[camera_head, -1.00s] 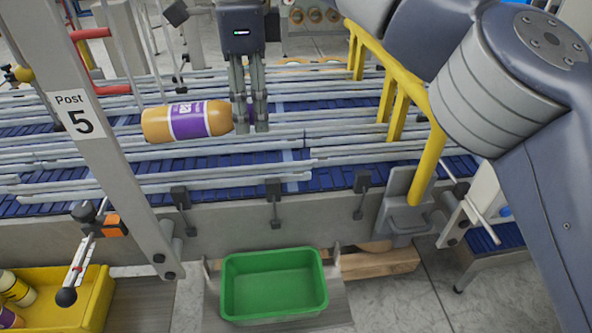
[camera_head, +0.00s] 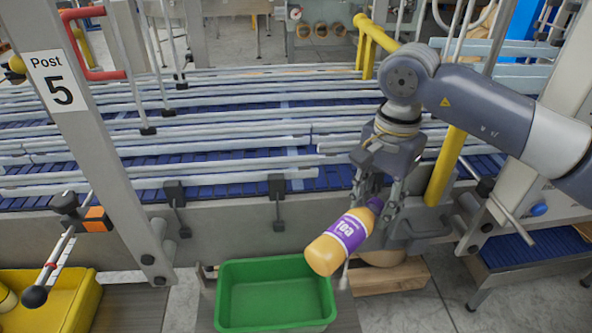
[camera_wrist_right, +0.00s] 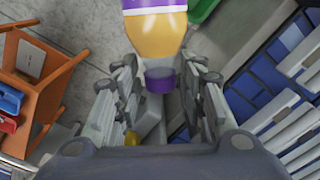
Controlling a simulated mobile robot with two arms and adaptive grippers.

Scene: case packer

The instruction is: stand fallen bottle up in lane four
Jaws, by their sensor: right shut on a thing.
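The bottle (camera_head: 342,240) is orange with a purple label and a purple cap. My right gripper (camera_head: 378,196) is shut on its cap end, in front of the conveyor. The bottle hangs tilted, cap up to the right and base down to the left, above the right edge of the green bin. In the right wrist view the bottle (camera_wrist_right: 158,38) points away from the fingers (camera_wrist_right: 159,82), with its cap between them. The railed lanes (camera_head: 220,165) of the blue conveyor run across behind it. I cannot tell which is lane four. My left gripper is not in view.
The empty green bin (camera_head: 275,294) stands below the conveyor's front. A yellow crate (camera_head: 66,296) is at lower left, by the Post 5 upright (camera_head: 97,140). A yellow rail post (camera_head: 446,165) stands right of my gripper. Rail clamps line the conveyor's front edge.

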